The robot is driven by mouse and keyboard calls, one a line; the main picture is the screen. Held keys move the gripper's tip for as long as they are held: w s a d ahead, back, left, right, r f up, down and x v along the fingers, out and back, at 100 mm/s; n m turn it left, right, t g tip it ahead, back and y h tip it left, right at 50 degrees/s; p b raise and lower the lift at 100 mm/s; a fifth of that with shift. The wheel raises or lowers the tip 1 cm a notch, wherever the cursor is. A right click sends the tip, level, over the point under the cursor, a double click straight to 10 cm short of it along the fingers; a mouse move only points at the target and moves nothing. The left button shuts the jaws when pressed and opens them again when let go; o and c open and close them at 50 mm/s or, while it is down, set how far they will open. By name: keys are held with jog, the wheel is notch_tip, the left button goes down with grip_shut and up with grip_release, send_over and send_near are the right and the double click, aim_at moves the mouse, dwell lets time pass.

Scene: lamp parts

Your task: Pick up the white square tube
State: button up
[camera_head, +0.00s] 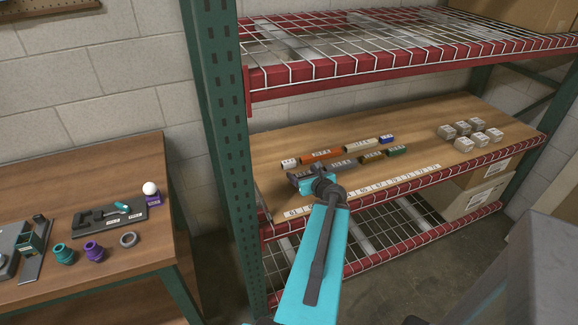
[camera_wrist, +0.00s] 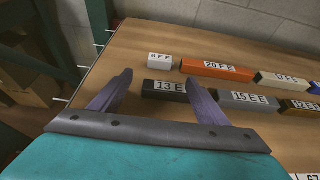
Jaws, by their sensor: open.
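A short white square tube (camera_wrist: 159,62) with a black printed label lies on the wooden shelf, beyond my fingertips in the wrist view. It also shows in the head view (camera_head: 288,163) at the left end of the back row. A longer cream tube (camera_wrist: 282,80) lies in the same row, past the orange tube. My gripper (camera_wrist: 158,82) is open, with its two fingers spread and nothing held. It is over the shelf near the left end of the rows. In the head view, my arm partly hides the front row.
An orange tube (camera_wrist: 217,70) lies right of the white one. A black tube (camera_wrist: 163,91) shows between my fingers, with a grey tube (camera_wrist: 247,102) beside it. Several grey blocks (camera_head: 463,127) stand at the shelf's right. A green rack post (camera_head: 217,120) rises at left.

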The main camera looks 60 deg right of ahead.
aim_at(290, 165)
jog(key=shift+b+x, duration=1.4)
jog(key=shift+b, duration=0.55)
jog(key=shift+w+d+f, duration=0.15)
jog(key=shift+d, duration=0.05)
jog(key=shift+x, duration=0.85)
jog(key=shift+p+x, duration=0.35)
jog(key=shift+x, duration=1.35)
jog(key=shift+w, duration=0.1)
jog(key=shift+p+x, duration=0.4)
jog(key=shift+x, duration=2.1)
jog(key=shift+f, duration=0.15)
